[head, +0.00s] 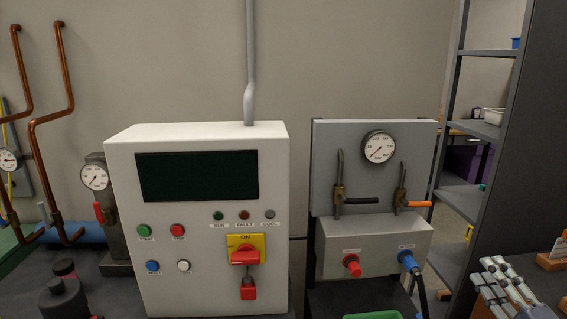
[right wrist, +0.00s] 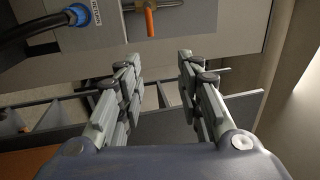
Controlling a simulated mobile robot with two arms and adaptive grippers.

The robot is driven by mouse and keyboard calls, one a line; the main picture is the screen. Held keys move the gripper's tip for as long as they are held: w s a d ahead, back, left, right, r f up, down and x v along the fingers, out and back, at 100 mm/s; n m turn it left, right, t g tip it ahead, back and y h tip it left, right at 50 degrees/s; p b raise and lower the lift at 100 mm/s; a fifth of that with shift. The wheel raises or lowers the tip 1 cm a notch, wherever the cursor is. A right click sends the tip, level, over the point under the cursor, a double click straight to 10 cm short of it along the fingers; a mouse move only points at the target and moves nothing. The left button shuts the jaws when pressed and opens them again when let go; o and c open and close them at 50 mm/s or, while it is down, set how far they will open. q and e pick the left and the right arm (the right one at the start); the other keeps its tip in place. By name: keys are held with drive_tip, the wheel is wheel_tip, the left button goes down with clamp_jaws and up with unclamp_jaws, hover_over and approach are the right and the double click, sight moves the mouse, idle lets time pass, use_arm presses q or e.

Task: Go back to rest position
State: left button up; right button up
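My right gripper (head: 498,282) shows at the lower right of the head view, with its pale grey finger links in front of the dark shelf unit. In the right wrist view the two fingers of my right gripper (right wrist: 159,72) stand apart with nothing between them. Past the fingertips is the grey panel unit, with an orange-handled valve (right wrist: 149,20) and a blue connector (right wrist: 78,15) with a black hose. My left gripper is not in the head view.
A white control cabinet (head: 213,190) with a red switch (head: 245,257) stands at the centre. The grey gauge panel (head: 330,150) with red (head: 351,265) and blue fittings is to its right. Dark bottles (head: 65,300) stand lower left. A green tray (head: 372,315) shows at the bottom edge.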

drive_tip(key=s+a+f+n+g+y, duration=0.2)
drive_tip(key=a+f+n+g+y, duration=0.1)
drive_tip(key=a+f+n, duration=0.45)
drive_tip(key=s+a+f+n+g, duration=0.8)
drive_tip(key=s+a+f+g, duration=0.2)
drive_tip(key=s+a+f, duration=0.55)
drive_tip(key=s+f+n+g+h, duration=0.3)
drive_tip(key=s+f+n+h, duration=0.15)
drive_tip(key=s, duration=0.55)
wheel_tip(320, 180, down, 28)
drive_tip(key=s+g, duration=0.2)
drive_tip(key=s, duration=0.1)
drive_tip(key=s+d+f, duration=0.1)
drive_tip(key=s+f, duration=0.6)
drive_tip(key=s+d+f+g, duration=0.1)
drive_tip(key=s+d+f, duration=0.1)
drive_tip(key=s+f, duration=0.6)
drive_tip(key=shift+d, duration=0.3)
